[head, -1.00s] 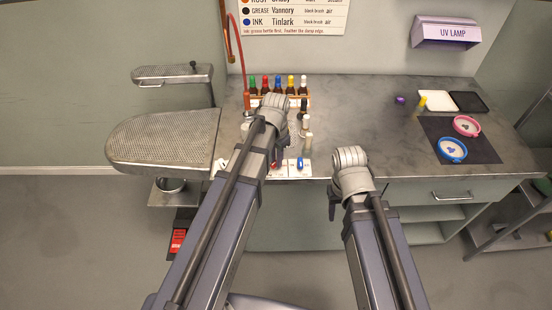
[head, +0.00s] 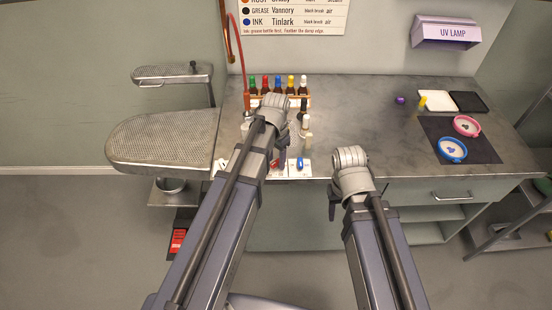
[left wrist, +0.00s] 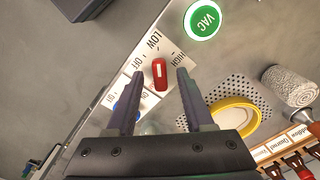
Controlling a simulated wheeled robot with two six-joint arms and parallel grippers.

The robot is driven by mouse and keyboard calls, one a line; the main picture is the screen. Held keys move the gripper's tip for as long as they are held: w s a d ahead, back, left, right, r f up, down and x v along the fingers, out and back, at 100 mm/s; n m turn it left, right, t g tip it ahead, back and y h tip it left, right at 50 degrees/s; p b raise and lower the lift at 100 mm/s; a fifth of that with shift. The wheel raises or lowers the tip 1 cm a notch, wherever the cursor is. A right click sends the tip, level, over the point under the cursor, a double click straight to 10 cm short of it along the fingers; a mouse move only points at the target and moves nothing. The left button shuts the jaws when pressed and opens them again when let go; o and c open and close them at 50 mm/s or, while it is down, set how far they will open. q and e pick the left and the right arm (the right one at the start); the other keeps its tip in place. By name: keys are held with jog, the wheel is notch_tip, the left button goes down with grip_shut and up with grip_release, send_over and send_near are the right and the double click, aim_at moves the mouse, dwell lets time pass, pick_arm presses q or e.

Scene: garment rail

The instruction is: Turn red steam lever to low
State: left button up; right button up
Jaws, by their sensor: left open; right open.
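The red steam lever (left wrist: 160,75) shows in the left wrist view on a white panel (left wrist: 120,85) with the words OFF, LOW and HIGH around it. Its white-marked end points up the picture, roughly towards LOW. My left gripper (left wrist: 158,73) is open, with one finger on each side of the lever in the picture. I see no finger pressed on it, and cannot tell the depth gap. My right gripper (head: 334,204) is open and empty, in front of the bench's front edge.
A perforated plate with a yellow ring (left wrist: 236,115) and a rack of bottles (head: 280,99) stand near. The bench (head: 365,115) is clear in the middle.

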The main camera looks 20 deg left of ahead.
aim_at(276, 162)
pick_arm(q)
jog(key=shift+r, duration=0.15)
notch_tip(276, 162, up, 8)
jog(key=p, duration=0.8)
jog(key=shift+f, duration=0.2)
jog(key=s+d+n+y, duration=0.1)
jog(key=s+d+n, duration=0.1)
jog(key=s+d, duration=0.8)
jog(key=s, duration=0.4)
jog(key=shift+s+d, duration=0.2)
jog(key=shift+d, duration=0.1)
